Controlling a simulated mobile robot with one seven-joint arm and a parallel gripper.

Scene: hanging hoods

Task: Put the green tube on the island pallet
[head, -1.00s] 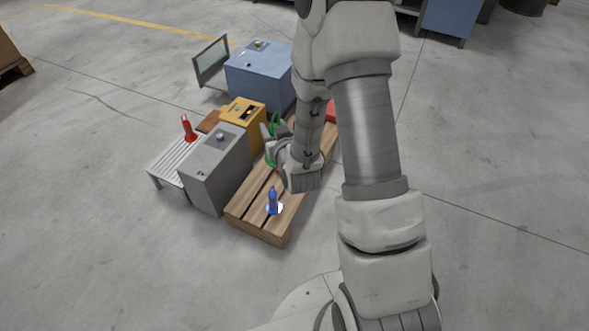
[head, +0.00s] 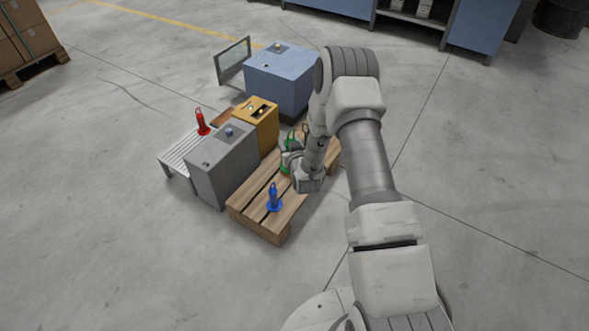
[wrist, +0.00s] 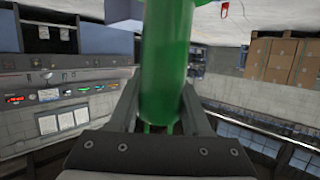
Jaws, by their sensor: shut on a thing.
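The green tube (head: 285,167) is upright in my gripper (head: 289,161), partly hidden by the jaws and wrist. In the wrist view the green tube (wrist: 167,75) stands between the two fingers (wrist: 165,108), which are shut on it. In the head view the tube shows over the far left part of the slatted wooden pallet (head: 246,207). I cannot tell whether its base touches the slats. A blue tube (head: 273,198) stands on the pallet's near part. My arm hides the pallet's far right side.
A grey box (head: 222,170) and a yellow box (head: 262,122) line the pallet's left side. A blue cabinet (head: 280,80) stands behind. Floor is clear in front.

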